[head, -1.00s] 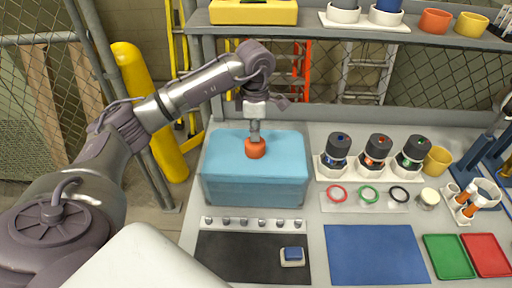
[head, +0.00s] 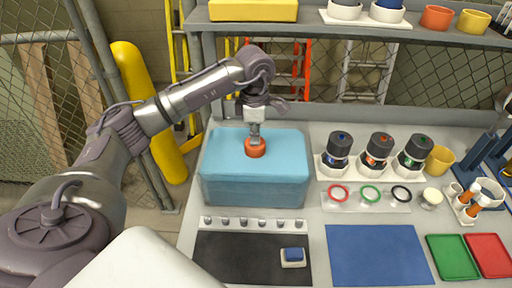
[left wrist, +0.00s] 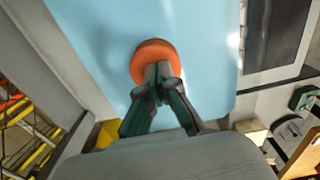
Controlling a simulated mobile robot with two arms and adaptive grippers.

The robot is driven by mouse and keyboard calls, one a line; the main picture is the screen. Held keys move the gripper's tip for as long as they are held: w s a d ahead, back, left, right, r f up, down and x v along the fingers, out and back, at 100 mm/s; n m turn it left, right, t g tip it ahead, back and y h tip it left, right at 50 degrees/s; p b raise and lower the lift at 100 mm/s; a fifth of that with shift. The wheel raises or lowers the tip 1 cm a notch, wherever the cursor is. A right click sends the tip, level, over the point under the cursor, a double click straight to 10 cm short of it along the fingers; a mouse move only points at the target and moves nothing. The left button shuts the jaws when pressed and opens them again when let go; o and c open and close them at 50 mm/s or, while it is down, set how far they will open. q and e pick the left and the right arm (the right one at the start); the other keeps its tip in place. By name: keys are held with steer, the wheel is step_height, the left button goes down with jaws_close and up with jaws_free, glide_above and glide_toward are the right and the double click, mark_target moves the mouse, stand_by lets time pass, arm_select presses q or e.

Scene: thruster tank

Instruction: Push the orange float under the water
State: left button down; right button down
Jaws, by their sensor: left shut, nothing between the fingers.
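The orange float (head: 255,151) is at the water surface of the blue tank (head: 256,190), near the middle. My left gripper (head: 254,137) points straight down with its shut fingertips at the top of the float. In the left wrist view the float (left wrist: 150,58) shows as a round orange disc, and the shut fingers (left wrist: 163,72) overlap its lower right part. I cannot tell exactly whether the fingertips touch it. Nothing is between the fingers. My right gripper is not in view.
A black mat (head: 240,262) with a blue-and-white block (head: 293,256) lies in front of the tank. Three dark-topped jars (head: 377,152) and coloured rings (head: 369,194) stand to the right. A yellow post (head: 150,110) is on the left and a shelf (head: 330,38) is behind.

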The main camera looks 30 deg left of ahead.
mark_target(255, 152)
arm_select(q)
steer(key=shift+f+b, duration=2.2)
steer(key=shift+f, duration=0.75)
steer(key=shift+f, duration=0.15)
steer(key=shift+r+p, duration=3.8)
steer(key=shift+r, duration=2.25)
